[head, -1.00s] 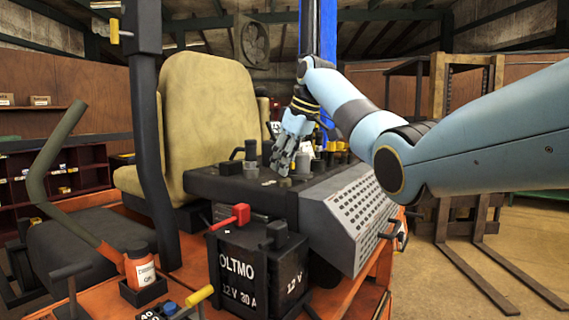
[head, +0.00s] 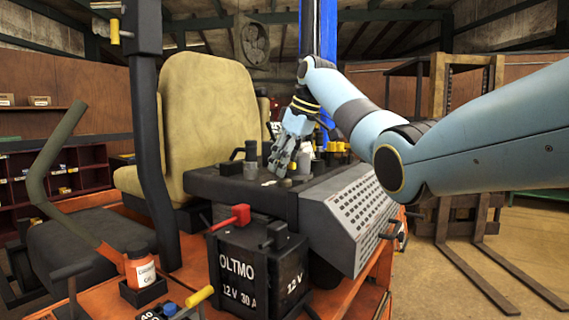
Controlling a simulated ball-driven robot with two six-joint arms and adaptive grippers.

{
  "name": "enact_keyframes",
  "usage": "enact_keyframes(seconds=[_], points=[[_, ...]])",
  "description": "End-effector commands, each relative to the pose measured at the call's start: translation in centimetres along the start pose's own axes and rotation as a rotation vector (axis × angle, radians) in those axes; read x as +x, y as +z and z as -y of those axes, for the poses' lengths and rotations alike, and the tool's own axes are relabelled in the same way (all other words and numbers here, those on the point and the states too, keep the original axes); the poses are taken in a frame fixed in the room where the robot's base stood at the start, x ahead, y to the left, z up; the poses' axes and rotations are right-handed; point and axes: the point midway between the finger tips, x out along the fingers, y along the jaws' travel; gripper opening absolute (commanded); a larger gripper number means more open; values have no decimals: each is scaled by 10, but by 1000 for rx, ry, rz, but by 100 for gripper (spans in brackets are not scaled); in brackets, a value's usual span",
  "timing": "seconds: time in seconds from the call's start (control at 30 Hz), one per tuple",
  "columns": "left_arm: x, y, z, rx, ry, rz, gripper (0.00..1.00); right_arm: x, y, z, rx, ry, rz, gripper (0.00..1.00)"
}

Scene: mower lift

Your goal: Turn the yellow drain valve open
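A yellow handle (head: 199,297), which looks like the drain valve, shows low in the head view beside the black battery box. My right gripper (head: 281,167) hangs fingers-down over the black control console behind the battery, well above and beyond the yellow handle. Small knobs stand close around its fingertips; whether it touches one, and whether its fingers are open or shut, I cannot tell. My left gripper is out of view.
The battery box (head: 258,272) has a red lever (head: 232,217) on top. An orange bottle (head: 140,268) sits in a holder to the left. A dark post (head: 147,140) and a green bent lever (head: 42,165) rise at left. The seat (head: 208,115) is behind. Open floor lies at right.

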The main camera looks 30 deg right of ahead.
Motion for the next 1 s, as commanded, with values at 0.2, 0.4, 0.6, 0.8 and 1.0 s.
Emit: enact_keyframes(seconds=[0.2, 0.4, 0.6, 0.8, 1.0], points=[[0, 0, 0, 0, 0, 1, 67, -28, -1, -1, -1, 2, -4, 36], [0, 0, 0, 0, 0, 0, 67, -61, -1, -1, 0, 3, -3, 36], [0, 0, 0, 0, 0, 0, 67, -74, 0, 0, 0, 0, 0, 36], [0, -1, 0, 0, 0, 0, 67, -74, 0, 0, 0, 0, 0, 36], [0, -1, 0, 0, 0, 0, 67, -74, 0, -1, 0, 1, 0, 36]])
